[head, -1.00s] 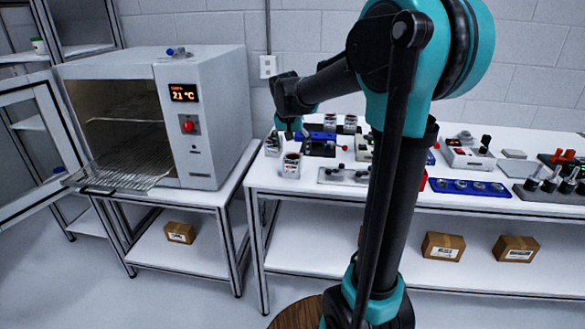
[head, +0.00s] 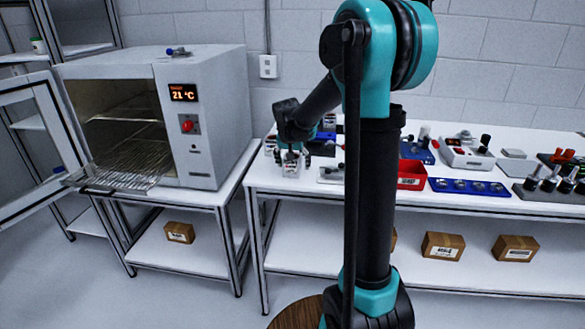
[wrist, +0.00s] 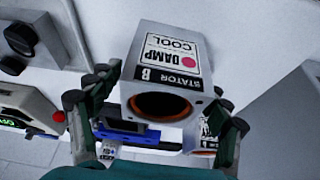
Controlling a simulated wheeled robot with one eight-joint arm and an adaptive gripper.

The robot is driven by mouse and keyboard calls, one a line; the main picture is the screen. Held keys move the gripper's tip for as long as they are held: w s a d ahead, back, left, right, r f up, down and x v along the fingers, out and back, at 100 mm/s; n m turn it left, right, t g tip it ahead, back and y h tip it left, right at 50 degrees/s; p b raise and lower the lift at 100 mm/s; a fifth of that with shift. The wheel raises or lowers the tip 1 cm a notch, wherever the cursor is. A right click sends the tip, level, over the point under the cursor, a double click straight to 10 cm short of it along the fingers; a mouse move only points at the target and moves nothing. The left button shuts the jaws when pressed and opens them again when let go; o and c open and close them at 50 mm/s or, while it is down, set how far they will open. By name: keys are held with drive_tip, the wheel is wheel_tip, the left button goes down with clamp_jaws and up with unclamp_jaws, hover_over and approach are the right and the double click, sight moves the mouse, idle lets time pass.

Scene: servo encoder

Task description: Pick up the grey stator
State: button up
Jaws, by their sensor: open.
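The grey stator (wrist: 165,70) is a block with a round, copper-lined bore and a white label reading "STATOR B" and "DAMP COOL" with a red dot. In the wrist view it sits between the two fingers of my gripper (wrist: 155,120), which are open on either side of it. I cannot tell whether either finger touches it. In the head view the stator (head: 291,168) stands near the left front of the white bench, with my gripper (head: 292,153) above and around its top. Its upper part is partly hidden by the fingers.
Another labelled block (head: 270,145) stands just left on the bench (head: 275,182). A grey plate with knobs (head: 330,174) lies close to the right, and a red bin (head: 411,175) farther right. An open oven (head: 215,120) stands left.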

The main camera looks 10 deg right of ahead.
clamp_jaws()
idle(0.4)
drive_tip(key=shift+r, duration=0.2)
